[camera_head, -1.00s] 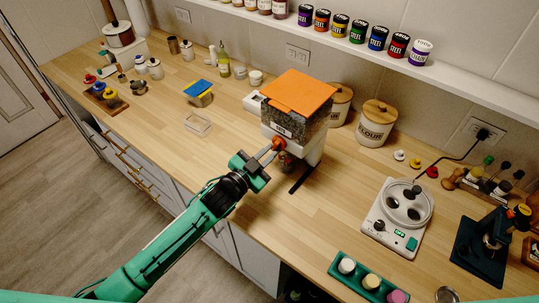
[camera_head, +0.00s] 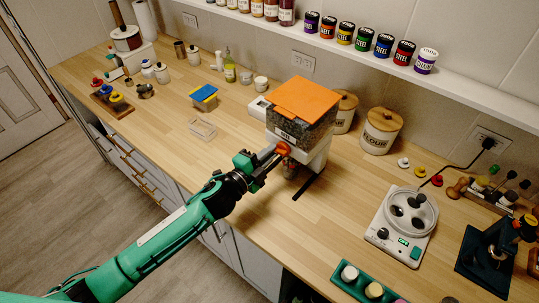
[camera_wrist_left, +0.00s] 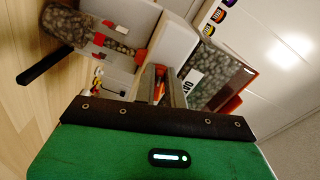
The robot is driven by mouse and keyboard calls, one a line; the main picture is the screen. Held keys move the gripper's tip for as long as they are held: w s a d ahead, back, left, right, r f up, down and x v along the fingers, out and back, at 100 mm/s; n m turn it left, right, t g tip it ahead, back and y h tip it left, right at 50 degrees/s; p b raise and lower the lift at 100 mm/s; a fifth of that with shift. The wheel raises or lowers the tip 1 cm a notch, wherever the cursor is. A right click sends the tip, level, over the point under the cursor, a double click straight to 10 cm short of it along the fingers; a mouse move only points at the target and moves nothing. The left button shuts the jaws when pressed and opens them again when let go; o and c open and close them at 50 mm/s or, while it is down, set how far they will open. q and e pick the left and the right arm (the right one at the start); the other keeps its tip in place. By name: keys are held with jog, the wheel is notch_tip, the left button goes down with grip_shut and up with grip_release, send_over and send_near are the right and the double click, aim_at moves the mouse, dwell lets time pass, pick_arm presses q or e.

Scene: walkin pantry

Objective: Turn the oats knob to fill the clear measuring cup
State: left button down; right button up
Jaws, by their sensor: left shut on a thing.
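The oats dispenser (camera_head: 303,117) has an orange lid and a clear hopper of greyish grain. My left gripper (camera_head: 279,152) is shut on the orange-red oats knob (camera_head: 284,148) at its front. In the left wrist view the fingers (camera_wrist_left: 160,88) close around the knob, which mostly hides behind them. The clear measuring cup (camera_head: 290,171) stands under the dispenser, partly hidden by my gripper in the head view. In the wrist view the cup (camera_wrist_left: 68,24) holds grain, and more grain shows between it and the dispenser. My right gripper is not in view.
Two wooden-lidded canisters, one a flour canister (camera_head: 380,130), stand right of the dispenser. A white appliance (camera_head: 402,225) sits farther right. An empty clear tray (camera_head: 203,130) and a blue-yellow box (camera_head: 204,97) are to the left. Counter in front of the dispenser is mostly clear.

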pick_arm(q)
jog(key=shift+r+m, duration=0.2)
jog(key=shift+m, duration=1.3)
jog(key=c, duration=1.5)
grip_release()
jog(key=shift+o, duration=0.2)
jog(key=shift+a, duration=0.1)
jog(key=b+v, duration=0.4)
jog(key=v, duration=0.9)
jog(key=shift+s+a+b, duration=0.2)
jog(key=shift+s+b, duration=0.1)
